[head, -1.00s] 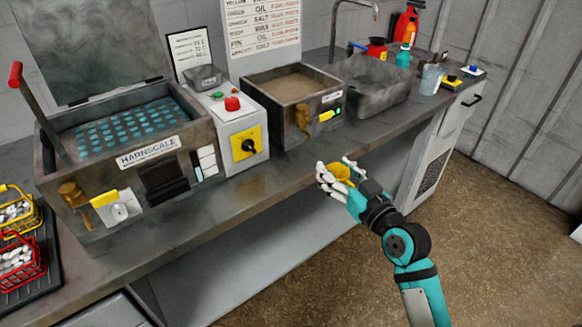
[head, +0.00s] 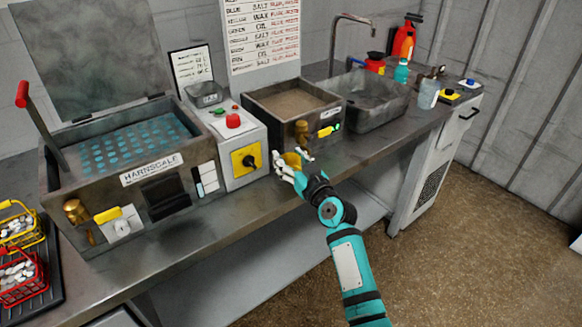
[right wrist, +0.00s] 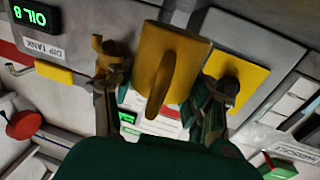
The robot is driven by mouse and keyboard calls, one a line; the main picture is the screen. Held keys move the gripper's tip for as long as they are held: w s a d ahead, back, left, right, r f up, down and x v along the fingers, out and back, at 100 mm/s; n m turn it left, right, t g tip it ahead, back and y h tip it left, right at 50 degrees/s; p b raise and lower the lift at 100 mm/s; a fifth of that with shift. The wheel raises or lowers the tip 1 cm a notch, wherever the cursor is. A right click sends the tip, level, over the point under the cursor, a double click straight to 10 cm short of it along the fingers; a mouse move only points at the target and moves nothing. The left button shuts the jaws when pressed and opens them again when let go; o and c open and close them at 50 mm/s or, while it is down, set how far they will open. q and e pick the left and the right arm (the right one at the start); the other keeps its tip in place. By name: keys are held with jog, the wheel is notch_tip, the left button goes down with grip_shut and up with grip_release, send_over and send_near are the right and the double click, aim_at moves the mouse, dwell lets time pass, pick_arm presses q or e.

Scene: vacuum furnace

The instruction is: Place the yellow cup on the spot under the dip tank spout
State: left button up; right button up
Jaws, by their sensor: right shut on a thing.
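The yellow cup (head: 292,159) is held in my right gripper (head: 291,164), above the front of the bench before the dip tank (head: 270,110). In the right wrist view the cup (right wrist: 181,55) and its handle lie between the two fingers (right wrist: 157,100). The brass dip tank spout (head: 302,131) is on the tank's front, slightly right of and beyond the cup. The spout (right wrist: 112,58) also shows beside a finger in the right wrist view. I cannot make out a marked spot under it. My left gripper is out of view.
A grey control box with a yellow switch plate (head: 246,159) stands just left of the cup. The Harnscale bath (head: 150,172) is further left, with wire baskets (head: 22,277) beside it. A sink (head: 365,108) is to the right. The bench front (head: 225,210) is clear.

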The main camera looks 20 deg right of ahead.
jog(key=shift+s+d+f, duration=0.1)
jog(key=shift+d+f, duration=0.05)
jog(key=shift+f, duration=1.25)
jog(key=shift+f, duration=0.15)
jog(key=o, duration=1.2)
jog(key=s+d, duration=0.1)
jog(key=s, duration=0.4)
jog(key=s+d+b, duration=0.1)
jog(key=s, duration=0.5)
jog(key=s+d+b, duration=0.1)
jog(key=s, duration=0.5)
jog(key=shift+s+r, duration=0.1)
jog(key=shift+r, duration=0.1)
